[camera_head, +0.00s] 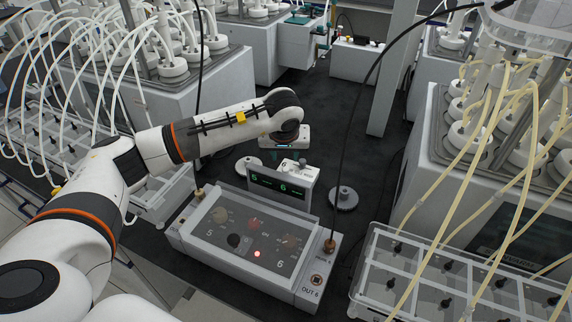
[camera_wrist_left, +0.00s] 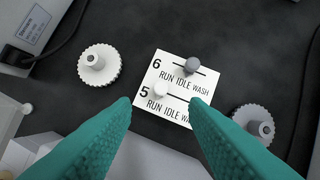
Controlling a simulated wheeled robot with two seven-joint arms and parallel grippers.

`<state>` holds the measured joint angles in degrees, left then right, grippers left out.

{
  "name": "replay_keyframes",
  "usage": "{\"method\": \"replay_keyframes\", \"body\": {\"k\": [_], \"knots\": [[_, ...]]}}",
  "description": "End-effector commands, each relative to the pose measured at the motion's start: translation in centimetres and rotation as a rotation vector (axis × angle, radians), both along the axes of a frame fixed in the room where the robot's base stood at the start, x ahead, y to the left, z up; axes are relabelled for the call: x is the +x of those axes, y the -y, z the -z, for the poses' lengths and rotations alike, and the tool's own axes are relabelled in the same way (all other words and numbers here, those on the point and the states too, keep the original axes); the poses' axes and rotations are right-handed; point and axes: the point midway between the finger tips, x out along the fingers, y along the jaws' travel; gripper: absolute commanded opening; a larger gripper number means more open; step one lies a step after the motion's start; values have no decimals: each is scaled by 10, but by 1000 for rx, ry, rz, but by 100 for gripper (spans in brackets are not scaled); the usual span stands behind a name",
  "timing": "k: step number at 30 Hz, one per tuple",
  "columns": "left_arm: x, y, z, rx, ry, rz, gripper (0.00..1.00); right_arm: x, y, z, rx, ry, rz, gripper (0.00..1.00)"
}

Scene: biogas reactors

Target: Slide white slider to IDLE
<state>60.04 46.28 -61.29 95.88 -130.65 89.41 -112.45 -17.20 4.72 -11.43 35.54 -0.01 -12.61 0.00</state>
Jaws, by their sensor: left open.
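In the left wrist view, a white label plate (camera_wrist_left: 176,86) carries two slider rows, 6 above 5, each marked RUN, IDLE, WASH. The white slider (camera_wrist_left: 160,91) is the knob of row 5 and sits at the left end of its slot, by RUN. A grey slider (camera_wrist_left: 192,66) in row 6 sits near IDLE. My left gripper (camera_wrist_left: 160,104) is open, its teal fingers either side of the white slider in the picture, nothing between them. In the head view the left gripper (camera_head: 288,142) hangs just behind the plate (camera_head: 299,170). My right gripper is not seen.
Tubed reactors stand at both sides. A black cable rises from the box. Dark floor lies open behind.

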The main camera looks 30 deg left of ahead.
Motion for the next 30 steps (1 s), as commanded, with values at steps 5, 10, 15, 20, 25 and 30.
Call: {"method": "replay_keyframes", "body": {"k": [5, 10, 15, 20, 25, 30], "knots": [[12, -5, 34, -2, -5, -1, 41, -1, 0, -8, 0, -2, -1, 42], [22, -9, 58, -3, -2, 0, 41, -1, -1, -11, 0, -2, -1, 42], [26, -12, 71, -2, 0, -1, 41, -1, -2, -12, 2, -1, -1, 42], [27, -12, 73, -2, 1, 1, 41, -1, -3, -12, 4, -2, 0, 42], [27, -12, 73, -2, 0, 1, 37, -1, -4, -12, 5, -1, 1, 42], [27, -12, 73, -3, 0, 1, 9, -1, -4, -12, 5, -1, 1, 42]]}}
